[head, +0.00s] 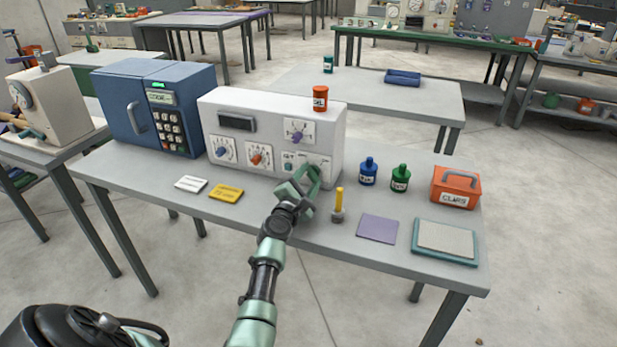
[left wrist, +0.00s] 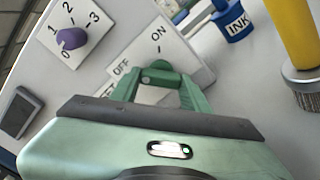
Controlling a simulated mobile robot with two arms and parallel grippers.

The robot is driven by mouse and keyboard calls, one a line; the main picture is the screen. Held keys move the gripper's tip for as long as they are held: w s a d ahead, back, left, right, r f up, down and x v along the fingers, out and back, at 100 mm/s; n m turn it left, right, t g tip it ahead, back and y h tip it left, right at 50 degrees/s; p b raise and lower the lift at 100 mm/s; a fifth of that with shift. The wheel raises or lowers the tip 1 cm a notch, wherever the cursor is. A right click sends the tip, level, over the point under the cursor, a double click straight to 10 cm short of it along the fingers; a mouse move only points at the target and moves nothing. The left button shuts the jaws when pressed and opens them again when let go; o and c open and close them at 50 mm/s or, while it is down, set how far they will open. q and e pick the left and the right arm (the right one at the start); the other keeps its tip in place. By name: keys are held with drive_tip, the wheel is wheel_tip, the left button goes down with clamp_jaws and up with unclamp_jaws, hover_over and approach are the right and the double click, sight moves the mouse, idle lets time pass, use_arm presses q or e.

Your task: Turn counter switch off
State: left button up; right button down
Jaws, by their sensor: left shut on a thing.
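The white counter box (head: 270,112) stands on the grey bench (head: 130,180), with a dark display and several dials on its front. Its switch plate (left wrist: 186,58) is marked OFF and ON in the left wrist view. My left gripper (head: 302,183) is at the lower right of the box front. In the left wrist view its green fingers (left wrist: 159,78) are shut on the counter switch over the plate. The fingers cover most of the switch, so I cannot tell which mark it points to. My right gripper is not in view.
A blue keypad box (head: 155,105) stands left of the counter. Blue (head: 369,171) and green (head: 400,178) bottles, a yellow-handled tool (head: 339,203) and an orange box (head: 456,188) are close on the right.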

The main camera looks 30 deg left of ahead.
use_arm(q)
drive_tip(key=shift+f+n, duration=0.1)
drive_tip(key=shift+n, duration=0.2)
drive_tip(key=o, duration=1.4)
drive_tip(key=shift+c, duration=0.2)
drive_tip(key=v, duration=0.8)
drive_tip(key=shift+a+p, duration=0.1)
drive_tip(key=shift+p, duration=0.25)
